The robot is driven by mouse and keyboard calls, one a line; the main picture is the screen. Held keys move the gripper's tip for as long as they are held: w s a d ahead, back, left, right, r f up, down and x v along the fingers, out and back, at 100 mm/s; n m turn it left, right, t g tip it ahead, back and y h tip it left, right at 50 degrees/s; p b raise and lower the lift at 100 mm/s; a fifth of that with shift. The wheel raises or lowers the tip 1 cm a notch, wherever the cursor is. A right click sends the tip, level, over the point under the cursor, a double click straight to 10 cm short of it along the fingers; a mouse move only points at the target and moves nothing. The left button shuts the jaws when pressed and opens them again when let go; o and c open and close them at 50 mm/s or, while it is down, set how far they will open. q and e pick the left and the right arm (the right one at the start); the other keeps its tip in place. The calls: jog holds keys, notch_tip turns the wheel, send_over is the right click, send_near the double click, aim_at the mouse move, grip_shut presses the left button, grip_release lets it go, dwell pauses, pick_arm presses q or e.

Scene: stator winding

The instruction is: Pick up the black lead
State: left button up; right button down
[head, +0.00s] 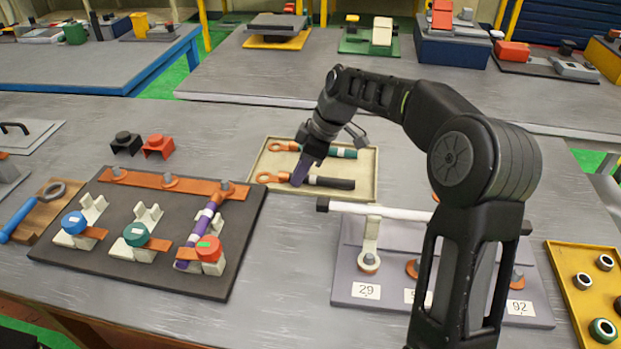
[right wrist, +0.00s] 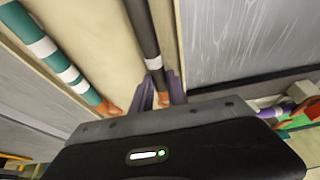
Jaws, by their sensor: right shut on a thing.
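The black lead (head: 333,183) lies in the shallow beige tray (head: 272,151), with a white band and a copper ring lug at its left end. It also shows in the right wrist view (right wrist: 143,30), running down between the fingers. My right gripper (head: 299,179) reaches down into the tray and is shut on the black lead near its lug end; its purple fingers also show in the right wrist view (right wrist: 160,95). The lead appears still at tray level; I cannot tell if it touches the floor of the tray. My left gripper is out of view.
A green lead (head: 343,152) lies behind the black one in the same tray. A dark board (head: 120,259) with coloured terminals and a purple lead is at left. A grey stand with a white bar (head: 380,211) is close in front of the tray. A yellow tray (head: 572,258) is at right.

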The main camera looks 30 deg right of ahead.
notch_tip(320, 180, up, 10)
jog(key=shift+p, duration=0.35)
dwell(1.9)
